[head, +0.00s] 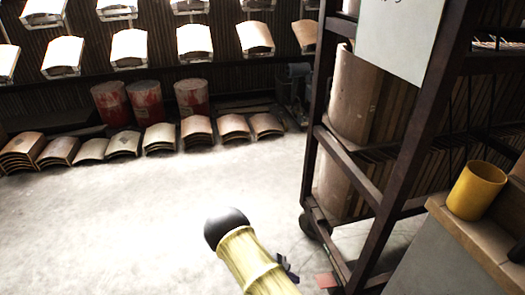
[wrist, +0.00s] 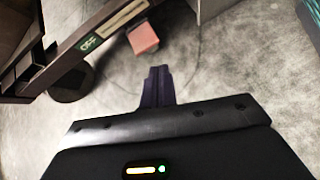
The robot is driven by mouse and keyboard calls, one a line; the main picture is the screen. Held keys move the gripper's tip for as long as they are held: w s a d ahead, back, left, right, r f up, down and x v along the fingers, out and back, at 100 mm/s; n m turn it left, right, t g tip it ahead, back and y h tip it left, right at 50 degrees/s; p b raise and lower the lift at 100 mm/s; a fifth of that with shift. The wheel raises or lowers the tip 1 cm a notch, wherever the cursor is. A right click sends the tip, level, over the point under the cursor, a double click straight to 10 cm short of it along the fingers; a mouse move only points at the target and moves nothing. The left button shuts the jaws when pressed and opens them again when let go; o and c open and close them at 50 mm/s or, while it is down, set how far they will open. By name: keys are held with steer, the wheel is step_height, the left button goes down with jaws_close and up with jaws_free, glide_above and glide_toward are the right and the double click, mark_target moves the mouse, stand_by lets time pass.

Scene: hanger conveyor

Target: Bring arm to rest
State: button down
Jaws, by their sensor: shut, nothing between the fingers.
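My gripper (wrist: 158,75) shows in the wrist view with its dark fingers together and nothing between them. It points down over the grey concrete floor and touches nothing that I can see. In the head view my arm reaches in from the bottom edge, a yellow sleeve with a black rounded end. A small dark piece beside the sleeve may be part of my gripper, but it is mostly hidden.
A dark wheeled rack (head: 313,150) holding curved panels stands right of my arm. A yellow cup (head: 476,190) stands on a ledge at right. Red drums (head: 145,103) and stacked panels line the wall. Open floor lies left.

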steer(key=s+d+r+m+t+y+p, duration=0.1)
steer(key=s+r+m+y+p, duration=0.3)
steer(key=r, duration=0.9)
steer(key=s+d+r+m+y, duration=0.25)
steer(key=s+r+m, duration=0.4)
steer(key=r, duration=0.65)
steer(key=s+d+r+m+t+y+p, duration=0.1)
steer(key=s+r+m+y, duration=0.4)
steer(key=r, duration=0.8)
step_height(320, 180, up, 38)
steer(key=m+h+p, duration=0.1)
steer(key=p, duration=3.7)
steer(key=shift+w+h, duration=0.35)
steer(key=shift+w, duration=0.1)
